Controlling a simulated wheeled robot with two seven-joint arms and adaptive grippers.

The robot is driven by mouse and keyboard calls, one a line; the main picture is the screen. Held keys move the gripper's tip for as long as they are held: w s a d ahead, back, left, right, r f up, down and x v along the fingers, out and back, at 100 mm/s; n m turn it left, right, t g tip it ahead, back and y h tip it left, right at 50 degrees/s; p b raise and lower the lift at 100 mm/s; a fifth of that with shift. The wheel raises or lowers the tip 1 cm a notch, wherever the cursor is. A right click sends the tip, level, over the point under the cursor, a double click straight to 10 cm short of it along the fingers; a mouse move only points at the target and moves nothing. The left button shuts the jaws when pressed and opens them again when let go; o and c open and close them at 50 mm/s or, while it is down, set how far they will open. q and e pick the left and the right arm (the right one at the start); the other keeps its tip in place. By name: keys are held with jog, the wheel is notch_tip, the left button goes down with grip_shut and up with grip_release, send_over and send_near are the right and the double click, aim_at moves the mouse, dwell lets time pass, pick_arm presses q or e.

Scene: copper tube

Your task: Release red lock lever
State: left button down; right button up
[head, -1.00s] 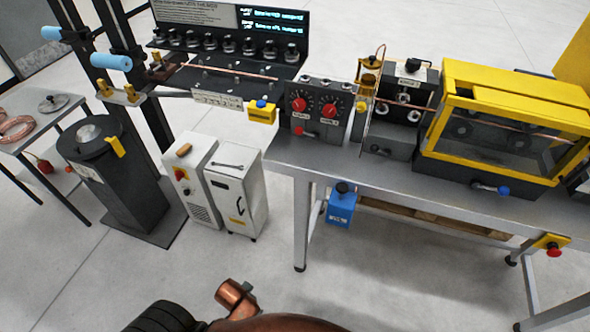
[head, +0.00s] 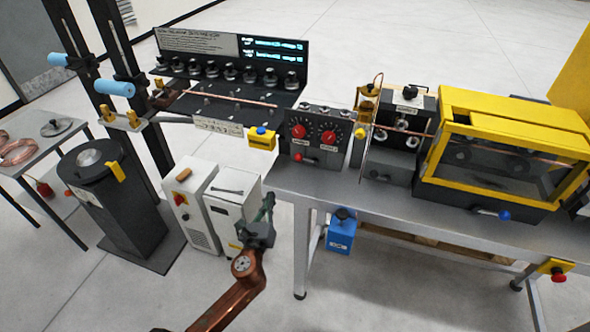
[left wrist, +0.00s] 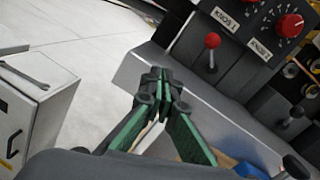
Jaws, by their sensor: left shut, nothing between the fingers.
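A lever with a red ball end (head: 298,157) sits low on the front of the dark knob box (head: 315,122), below two red dials. In the left wrist view this lever (left wrist: 212,42) stands upright on the box, ahead and to the right of the fingertips. My left gripper (head: 267,202) is shut and empty, with its green fingers together. It is in front of the bench's left end, below and to the left of the lever, and apart from it. In the left wrist view the closed fingertips (left wrist: 158,82) are near the bench edge. My right gripper is not in view.
The bench (head: 400,196) carries a yellow-framed guard (head: 487,125) to the right of the box. A white cabinet (head: 232,196) stands left of the bench, close to my left gripper. A blue device (head: 341,236) hangs under the bench. Open floor lies in front.

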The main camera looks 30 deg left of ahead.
pick_arm(q)
jog(key=w+d+r+m+h, duration=0.1)
jog(key=m, duration=0.1)
jog(key=w+d+r+m+t, duration=0.1)
jog(key=m, duration=0.2)
jog(key=w+d+r+m+t+h, duration=0.1)
jog(key=m, duration=0.1)
jog(key=shift+w+d+m+h, duration=0.3)
jog(key=shift+w+d, duration=0.05)
send_near(306, 159)
jog(key=w+a, duration=0.2)
jog(key=w, duration=0.1)
jog(key=w+a, duration=0.1)
jog(key=w, duration=0.1)
jog(key=shift+a+f+b, duration=0.3)
jog(key=shift+a+f, duration=0.05)
jog(key=shift+a, duration=0.05)
